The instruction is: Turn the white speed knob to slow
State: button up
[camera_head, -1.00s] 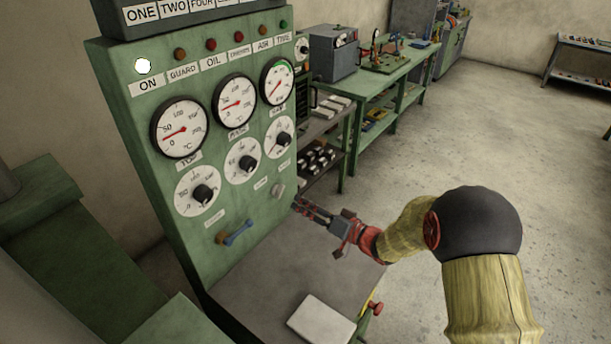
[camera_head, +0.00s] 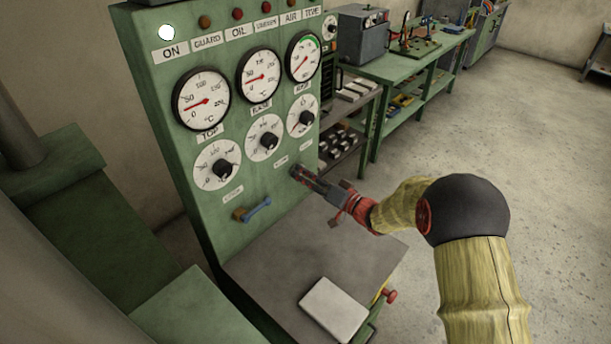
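The green control panel (camera_head: 168,95) stands on the left, with dials and black knobs on its face. My gripper (camera_head: 300,174) reaches in from the right, and its fingertips are at the panel's lower right part, just below a small label (camera_head: 280,160). The white speed knob is hidden behind the fingertips. I cannot tell whether the fingers touch it, surround it or are shut on it.
A grey ledge (camera_head: 265,258) below bears a pale flat block (camera_head: 334,309). A red knob (camera_head: 391,296) is at its right edge. A green workbench (camera_head: 410,65) stands behind.

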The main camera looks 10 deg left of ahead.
jog(key=shift+c, duration=0.6)
grip_shut()
jog(key=n+b, duration=0.4)
jog(key=n, duration=0.2)
jog(key=n+b, duration=0.4)
jog(key=n, duration=0.3)
jog(key=shift+s+f, duration=0.15)
jog(key=shift+f, duration=0.05)
jog(key=shift+r+n+b, duration=0.1)
jog(key=shift+n+b, duration=0.75)
jog(key=shift+n, duration=0.55)
